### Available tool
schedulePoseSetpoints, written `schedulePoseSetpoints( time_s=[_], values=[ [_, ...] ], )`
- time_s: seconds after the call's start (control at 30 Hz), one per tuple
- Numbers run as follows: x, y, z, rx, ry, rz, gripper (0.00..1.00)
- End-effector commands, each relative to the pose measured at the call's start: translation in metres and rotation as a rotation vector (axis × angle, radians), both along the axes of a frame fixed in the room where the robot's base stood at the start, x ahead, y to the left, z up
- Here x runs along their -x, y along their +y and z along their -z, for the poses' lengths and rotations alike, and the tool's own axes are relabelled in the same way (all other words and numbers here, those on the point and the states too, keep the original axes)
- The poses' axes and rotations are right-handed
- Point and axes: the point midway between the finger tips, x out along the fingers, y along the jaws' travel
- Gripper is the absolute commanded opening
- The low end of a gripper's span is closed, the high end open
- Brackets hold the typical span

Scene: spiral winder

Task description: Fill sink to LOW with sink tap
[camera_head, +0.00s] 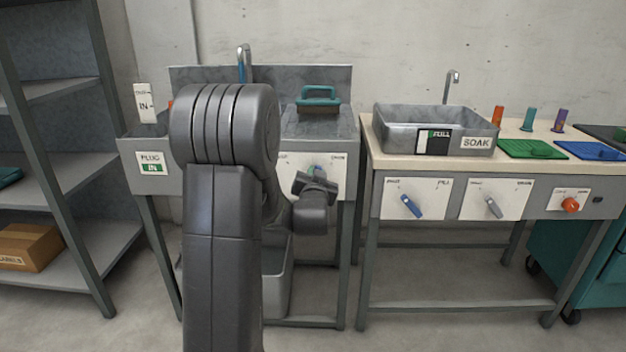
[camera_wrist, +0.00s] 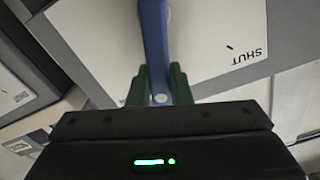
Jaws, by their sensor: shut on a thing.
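The sink (camera_head: 345,125) is the grey basin unit on the left, with a metal spout (camera_head: 244,62) above it. My arm covers much of the basin, so the water inside cannot be seen. A white dial panel (camera_head: 338,165) is on its front. My gripper (camera_head: 316,172) is at that panel, and the lever there is mostly hidden in the head view. In the wrist view my gripper's green fingers (camera_wrist: 160,83) are shut on a blue tap lever (camera_wrist: 153,35). The white panel (camera_wrist: 200,40) behind it reads SHUT, upside down, to the right of the lever.
A teal-handled object (camera_head: 318,97) sits on the sink's right side. On the right, a bench (camera_head: 440,172) carries a SOAK basin (camera_head: 390,135) and several dials. A shelf rack (camera_head: 60,165) stands at left.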

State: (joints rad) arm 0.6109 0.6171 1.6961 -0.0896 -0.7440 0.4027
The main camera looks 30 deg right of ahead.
Motion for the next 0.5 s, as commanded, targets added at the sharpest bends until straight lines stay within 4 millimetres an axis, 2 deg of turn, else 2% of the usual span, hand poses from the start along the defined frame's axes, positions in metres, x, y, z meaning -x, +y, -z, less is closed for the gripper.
schedulePoseSetpoints(
  time_s=[0.5],
  values=[
    [0.0004,-0.0016,-0.001,-0.024,-0.018,-0.001,0.0]
  ],
)
